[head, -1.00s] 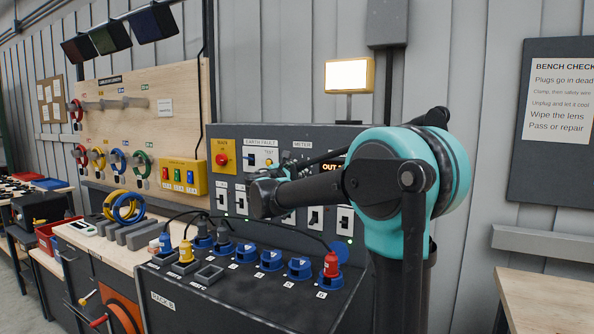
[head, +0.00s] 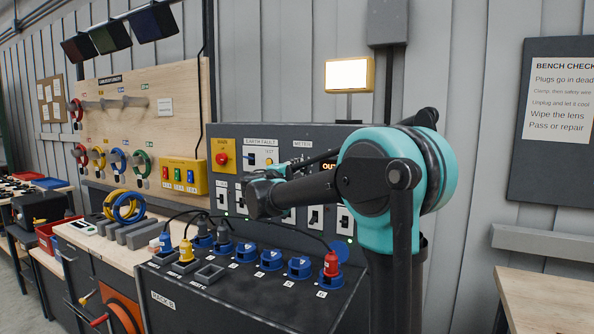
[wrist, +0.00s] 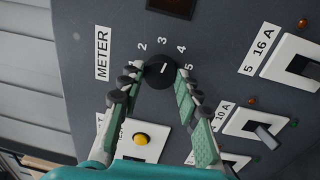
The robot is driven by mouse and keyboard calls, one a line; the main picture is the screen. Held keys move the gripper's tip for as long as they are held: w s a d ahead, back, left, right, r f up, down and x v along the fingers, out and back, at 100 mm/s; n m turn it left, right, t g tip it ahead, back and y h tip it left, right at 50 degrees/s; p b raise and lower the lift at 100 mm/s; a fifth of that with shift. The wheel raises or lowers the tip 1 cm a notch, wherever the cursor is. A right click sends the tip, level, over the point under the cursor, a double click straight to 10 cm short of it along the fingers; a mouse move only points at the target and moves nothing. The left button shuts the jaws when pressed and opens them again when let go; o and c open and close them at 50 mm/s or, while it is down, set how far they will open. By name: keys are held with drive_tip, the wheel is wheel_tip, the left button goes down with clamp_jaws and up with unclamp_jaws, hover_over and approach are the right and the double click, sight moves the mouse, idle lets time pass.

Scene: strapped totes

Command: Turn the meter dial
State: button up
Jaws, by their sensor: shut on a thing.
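The meter dial (wrist: 158,75) is a round black knob on the dark panel in the wrist view. Its white mark slants up and right, toward the 4 on the scale. My gripper (wrist: 160,72) has one finger on each side of the dial, with the fingertips shut on it. In the head view the METER label (head: 302,144) shows on the upright panel. My arm hides the dial and most of my gripper there.
The yellow test button (wrist: 142,139) lies close below my fingers in the wrist view. Breaker switches (wrist: 262,132) stand to the right. In the head view, blue sockets with plugs and cables, including a red plug (head: 331,264), stand below my arm.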

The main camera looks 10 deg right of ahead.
drive_tip(key=m, duration=0.6)
drive_tip(key=shift+f, duration=0.1)
drive_tip(key=m, duration=0.4)
drive_tip(key=shift+m+g, duration=0.3)
drive_tip(key=shift+g, duration=0.1)
drive_tip(key=m, duration=0.4)
drive_tip(key=shift+a+m, duration=0.1)
drive_tip(key=shift+m, duration=0.2)
drive_tip(key=m, duration=0.5)
drive_tip(key=shift+g, duration=0.3)
drive_tip(key=shift+w, duration=0.1)
drive_tip(key=o, duration=1.2)
drive_tip(key=shift+c, duration=0.2)
drive_tip(key=v, duration=1.2)
